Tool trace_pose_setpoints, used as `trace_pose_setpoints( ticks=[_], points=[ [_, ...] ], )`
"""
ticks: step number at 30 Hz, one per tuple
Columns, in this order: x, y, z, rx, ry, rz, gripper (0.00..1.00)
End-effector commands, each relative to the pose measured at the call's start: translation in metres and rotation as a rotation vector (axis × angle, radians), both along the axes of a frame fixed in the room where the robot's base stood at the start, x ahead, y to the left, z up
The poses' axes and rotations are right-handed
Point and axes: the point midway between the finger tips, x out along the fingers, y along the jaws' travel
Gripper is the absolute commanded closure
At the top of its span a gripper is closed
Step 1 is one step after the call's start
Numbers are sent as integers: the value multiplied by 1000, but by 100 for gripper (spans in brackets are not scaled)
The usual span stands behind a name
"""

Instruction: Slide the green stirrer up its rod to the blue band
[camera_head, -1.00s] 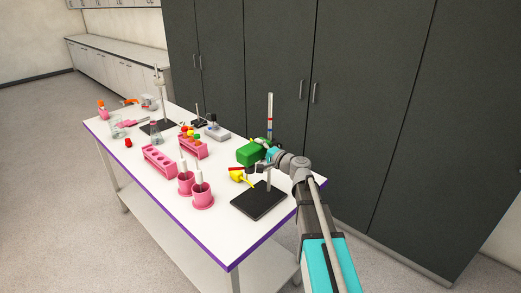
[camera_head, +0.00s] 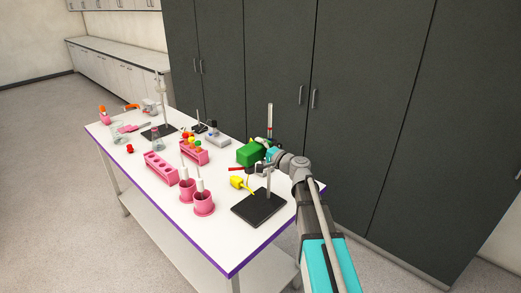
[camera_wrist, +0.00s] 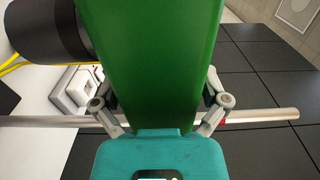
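The green stirrer (camera_head: 250,153) is on its upright metal rod (camera_head: 269,122) near the table's far right edge in the head view. In the wrist view the large green body (camera_wrist: 155,60) fills the middle, between my gripper's two fingers. My gripper (camera_head: 266,152) appears shut on it; the fingertips are hidden behind the body. The rod (camera_wrist: 265,116) crosses the wrist view behind the gripper, with a red mark just right of the fingers. The rod's upper part stands above the stirrer in the head view; I cannot clearly make out the blue band.
A black stand base (camera_head: 259,208) and a yellow item (camera_head: 237,182) are near my arm. Pink pots (camera_head: 204,204) and pink racks (camera_head: 161,168) are to the left. Dark cabinets (camera_head: 370,110) stand close behind the table.

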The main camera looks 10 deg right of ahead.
Motion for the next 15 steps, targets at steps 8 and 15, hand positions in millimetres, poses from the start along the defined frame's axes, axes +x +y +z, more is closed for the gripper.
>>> trace_pose_setpoints(
  ticks=[8,15],
  points=[
    [-1,0,-1,-3,0,1,0],
    [-5,-2,-1,-3,0,0,0]
  ],
)
